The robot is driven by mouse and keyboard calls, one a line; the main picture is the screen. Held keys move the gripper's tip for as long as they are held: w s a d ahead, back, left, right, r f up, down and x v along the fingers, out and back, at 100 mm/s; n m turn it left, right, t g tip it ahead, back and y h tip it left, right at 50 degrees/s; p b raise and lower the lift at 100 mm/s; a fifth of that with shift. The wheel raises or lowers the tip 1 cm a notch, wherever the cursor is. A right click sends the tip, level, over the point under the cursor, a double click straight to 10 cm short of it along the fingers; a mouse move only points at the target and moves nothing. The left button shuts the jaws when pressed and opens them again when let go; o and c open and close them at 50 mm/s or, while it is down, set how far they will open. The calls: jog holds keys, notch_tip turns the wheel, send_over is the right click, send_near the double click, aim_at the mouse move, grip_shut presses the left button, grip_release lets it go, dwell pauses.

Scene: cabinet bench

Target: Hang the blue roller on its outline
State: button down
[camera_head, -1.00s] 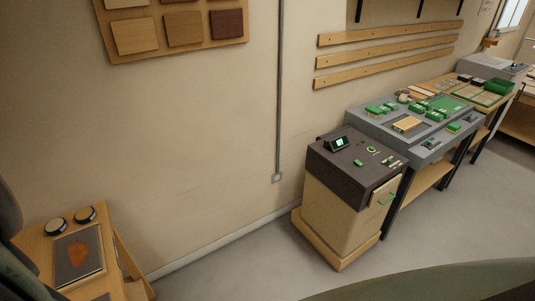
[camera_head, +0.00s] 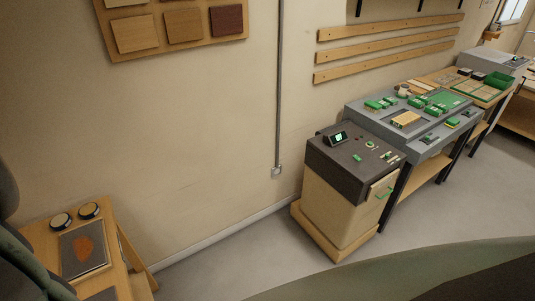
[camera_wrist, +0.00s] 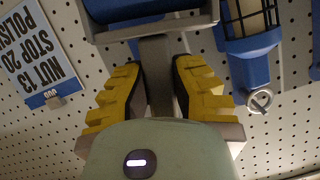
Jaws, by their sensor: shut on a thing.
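In the wrist view, my gripper (camera_wrist: 158,95) has its two yellow ribbed fingers closed on the grey stem of a tool. The blue part of this tool, which looks like the blue roller (camera_wrist: 140,10), is at the top edge and is cut off by the frame. A white pegboard (camera_wrist: 40,125) lies behind it; I cannot tell whether the tool touches it. My gripper and the roller are not in the head view.
A blue tool with a tan middle and a metal ring (camera_wrist: 250,45) is close on the right of the pegboard. A blue-and-white sign (camera_wrist: 40,50) is at the left, upside down. The head view shows a dark-topped cabinet (camera_head: 345,195), a grey bench (camera_head: 440,120) and clear floor.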

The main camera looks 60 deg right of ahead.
jog(key=shift+w+a+r+p, duration=0.1)
jog(key=shift+w+a+p, duration=0.15)
jog(key=shift+a+p, duration=0.3)
jog(key=shift+w+a+p, duration=0.2)
jog(key=shift+a+p, duration=0.1)
jog(key=shift+a, duration=0.3)
jog(key=shift+w+a+f+b, duration=0.25)
jog(key=shift+a+f+b, duration=0.25)
jog(key=shift+b, duration=0.65)
jog(key=c, duration=0.9)
grip_release()
jog(key=shift+o, duration=0.2)
jog(key=v, duration=1.2)
